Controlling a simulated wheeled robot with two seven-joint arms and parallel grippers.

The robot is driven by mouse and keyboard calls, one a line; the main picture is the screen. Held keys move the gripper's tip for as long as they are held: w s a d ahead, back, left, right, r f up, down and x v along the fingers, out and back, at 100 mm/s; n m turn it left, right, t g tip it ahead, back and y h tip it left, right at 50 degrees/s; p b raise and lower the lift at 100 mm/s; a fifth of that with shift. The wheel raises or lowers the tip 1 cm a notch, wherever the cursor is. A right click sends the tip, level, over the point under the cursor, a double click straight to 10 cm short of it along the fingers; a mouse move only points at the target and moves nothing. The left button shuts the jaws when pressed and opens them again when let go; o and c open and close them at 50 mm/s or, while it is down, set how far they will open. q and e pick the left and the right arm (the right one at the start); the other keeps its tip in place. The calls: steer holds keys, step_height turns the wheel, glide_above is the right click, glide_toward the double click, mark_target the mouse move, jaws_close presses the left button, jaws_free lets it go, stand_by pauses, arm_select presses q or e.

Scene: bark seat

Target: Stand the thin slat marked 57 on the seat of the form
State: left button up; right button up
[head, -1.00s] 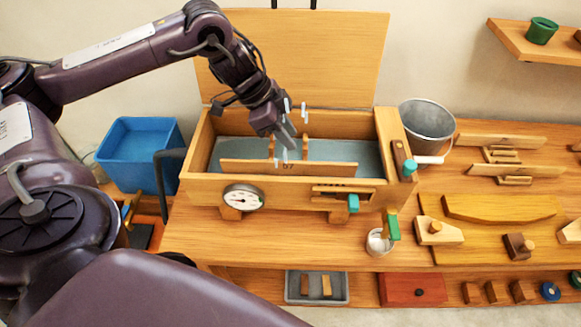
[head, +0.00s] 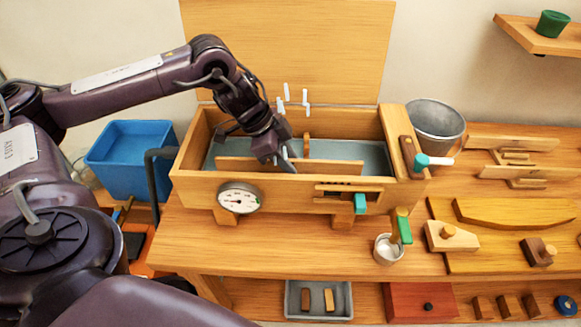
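A thin wooden slat (head: 325,171) stands on its long edge in the open wooden box (head: 190,150), near its front wall. My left gripper (head: 286,164) reaches down into the box at the slat's top edge, around the middle of its length. The fingers overlap the slat, but I cannot tell whether they are closed on it. The number on the slat is not readable now. A form-like yellow board (head: 440,208) with a long curved block (head: 515,212) lies on the bench at the right. My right gripper is not in view.
The raised lid (head: 290,50) stands behind the box. A metal bucket (head: 435,125) stands right, a blue bin (head: 130,155) left. More slats (head: 512,143) lie behind the board.

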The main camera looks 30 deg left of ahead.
arm_select(q)
jaws_close()
step_height(320, 180, up, 13)
steer(key=p, duration=1.2)
stand_by(0.4)
